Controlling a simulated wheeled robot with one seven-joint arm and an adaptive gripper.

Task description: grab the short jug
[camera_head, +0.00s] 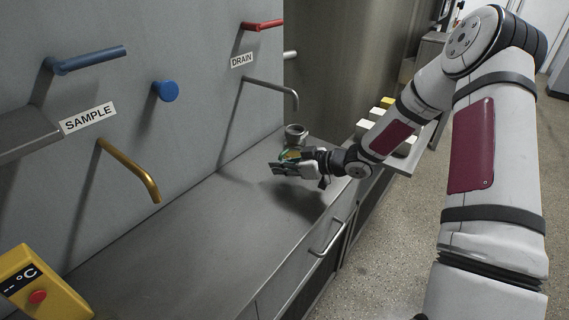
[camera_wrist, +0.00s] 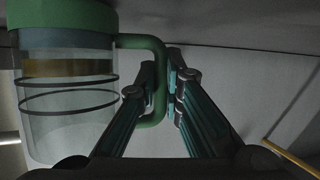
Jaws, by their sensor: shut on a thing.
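The short jug (camera_wrist: 70,110) fills the left of the wrist view. It has a clear body with dark rings, a yellowish band, a green end and a green handle (camera_wrist: 160,70). My gripper (camera_wrist: 162,84) is shut on this handle, one finger on each side of it. In the head view my gripper (camera_head: 287,166) is above the far part of the grey counter. Only a small green and yellow bit of the jug (camera_head: 290,155) shows there, mostly hidden by the gripper. I cannot tell whether the jug touches the counter.
A grey round cup-like part (camera_head: 296,133) stands just behind the gripper, below the drain spout (camera_head: 272,87). A brass spout (camera_head: 131,170) sticks out of the wall at left. A yellow temperature display (camera_head: 40,285) stands front left. The middle of the counter (camera_head: 200,245) is clear.

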